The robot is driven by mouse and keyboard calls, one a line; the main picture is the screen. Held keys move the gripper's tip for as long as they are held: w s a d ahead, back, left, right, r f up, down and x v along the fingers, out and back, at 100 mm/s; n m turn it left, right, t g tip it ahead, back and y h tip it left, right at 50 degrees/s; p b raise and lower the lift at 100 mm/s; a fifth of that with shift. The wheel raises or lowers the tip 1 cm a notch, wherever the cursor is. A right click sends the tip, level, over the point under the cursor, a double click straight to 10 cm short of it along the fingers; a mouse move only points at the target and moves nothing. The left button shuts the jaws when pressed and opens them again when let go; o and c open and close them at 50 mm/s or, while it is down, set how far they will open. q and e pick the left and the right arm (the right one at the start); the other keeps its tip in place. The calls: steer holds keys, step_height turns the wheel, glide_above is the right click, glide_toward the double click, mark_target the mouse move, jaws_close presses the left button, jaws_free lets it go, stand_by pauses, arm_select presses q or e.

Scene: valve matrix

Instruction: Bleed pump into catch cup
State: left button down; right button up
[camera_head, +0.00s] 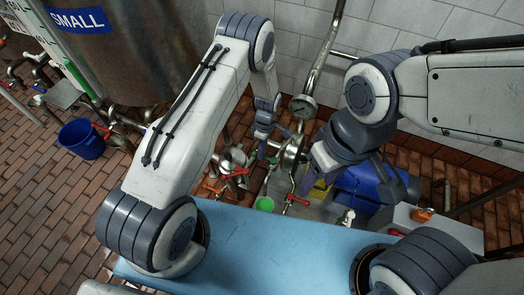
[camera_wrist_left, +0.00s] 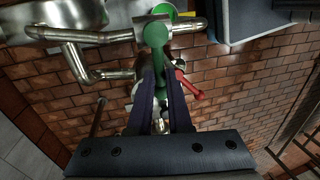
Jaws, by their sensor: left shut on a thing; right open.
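My left gripper (camera_head: 262,152) reaches down beside the steel pump piping and pressure gauge. In the left wrist view its two dark purple fingers (camera_wrist_left: 162,108) close around a green valve handle (camera_wrist_left: 156,45) on a steel pipe. A small green cup (camera_head: 264,204) stands below the pipework, near a red valve handle (camera_head: 297,200); a round green shape, probably this cup, shows at the top of the left wrist view (camera_wrist_left: 164,11). The blue pump motor (camera_head: 372,186) is partly hidden behind my right arm. My right gripper (camera_head: 310,182) is open and empty in front of the pump.
A pressure gauge (camera_head: 303,107) sits on a steel pipe. More red-handled valves (camera_head: 238,172) are at the left. A light-blue tabletop (camera_head: 265,245) lies in front. A large steel tank (camera_head: 130,50) and a blue bucket (camera_head: 82,139) are at the left. A tiled wall closes the back.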

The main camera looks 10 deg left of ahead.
arm_select(q)
steer(key=c, duration=0.8)
jaws_free()
steer(key=shift+d, duration=0.1)
steer(key=shift+c, duration=0.2)
step_height(320, 180, up, 10)
steer(key=w, duration=0.2)
steer(key=shift+d+r, duration=0.15)
steer(key=shift+d, duration=0.05)
